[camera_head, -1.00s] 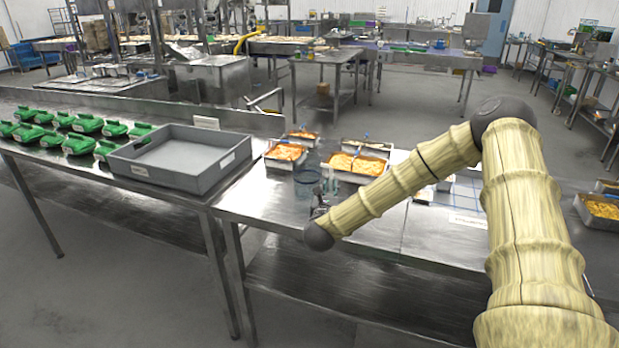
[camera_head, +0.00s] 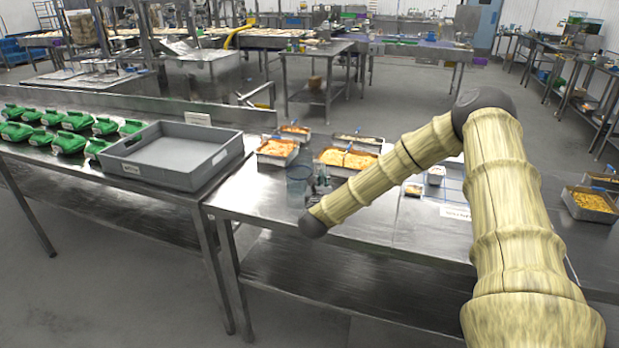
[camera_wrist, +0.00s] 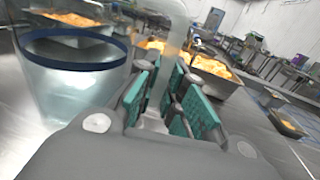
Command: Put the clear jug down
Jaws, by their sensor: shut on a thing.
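The clear jug (camera_wrist: 80,85) has a blue rim and fills the left of the wrist view, upright. In the head view, the jug (camera_head: 298,182) shows at the near part of the steel table, partly hidden by my gripper (camera_head: 320,187). In the wrist view, the green-padded fingers of my gripper (camera_wrist: 175,92) are shut around the jug's clear handle (camera_wrist: 172,45).
Metal trays of orange food (camera_head: 277,150) and yellow food (camera_head: 346,161) stand behind the jug. A grey crate (camera_head: 172,178) and several green containers (camera_head: 70,143) are on the left table. Bare steel (camera_head: 255,200) lies left of the jug. Small tubs (camera_head: 436,175) stand at right.

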